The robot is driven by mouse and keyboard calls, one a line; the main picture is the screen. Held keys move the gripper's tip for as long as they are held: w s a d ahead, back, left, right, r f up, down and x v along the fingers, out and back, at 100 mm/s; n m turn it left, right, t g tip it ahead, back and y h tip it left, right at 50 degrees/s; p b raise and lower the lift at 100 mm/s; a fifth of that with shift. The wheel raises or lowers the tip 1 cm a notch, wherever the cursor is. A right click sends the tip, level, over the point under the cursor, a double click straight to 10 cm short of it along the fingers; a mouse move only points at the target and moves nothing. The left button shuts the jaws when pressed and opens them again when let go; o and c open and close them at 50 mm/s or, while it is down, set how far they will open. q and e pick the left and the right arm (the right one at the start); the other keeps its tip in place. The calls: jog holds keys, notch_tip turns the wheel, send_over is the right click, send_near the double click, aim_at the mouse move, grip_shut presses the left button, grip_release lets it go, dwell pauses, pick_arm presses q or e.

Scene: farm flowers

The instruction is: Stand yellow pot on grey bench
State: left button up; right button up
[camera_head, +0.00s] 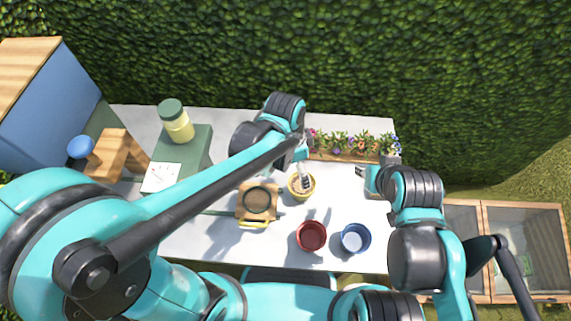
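The yellow pot (302,197) is a small round pot with brown soil-like filling, near the middle of the pale grey bench (345,204). My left gripper (306,183) reaches down from above, its pale fingers at the pot's opening and far rim. I cannot tell whether the fingers grip the rim, or whether the pot rests on the bench or is slightly raised. My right gripper (361,171) is over the bench's right part, near the flower box and apart from the pot. Its fingers are small and partly hidden by the wrist.
A red pot (311,235) and a blue pot (355,238) stand at the front. A wooden item (243,211) with a dark ring is left of the yellow pot. A flower box (345,156) lines the back. A lidded jar (178,125) stands on a green block (200,146).

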pick_arm(q)
jog(key=s+a+r+n+t, duration=0.1)
jog(key=a+r+n+t, duration=0.1)
jog(key=a+n, duration=0.2)
jog(key=s+a+r+n+t+y, duration=0.1)
jog(key=s+a+r+n+t, duration=0.1)
jog(key=a+n, duration=0.3)
jog(key=s+a+r+n+t, duration=0.1)
jog(key=a+r+n, duration=0.3)
jog(key=a, duration=0.5)
jog(key=shift+s+n+t+y, duration=0.25)
jog(key=shift+n+t+y, duration=0.05)
jog(key=shift+t, duration=0.4)
jog(key=shift+f, duration=0.15)
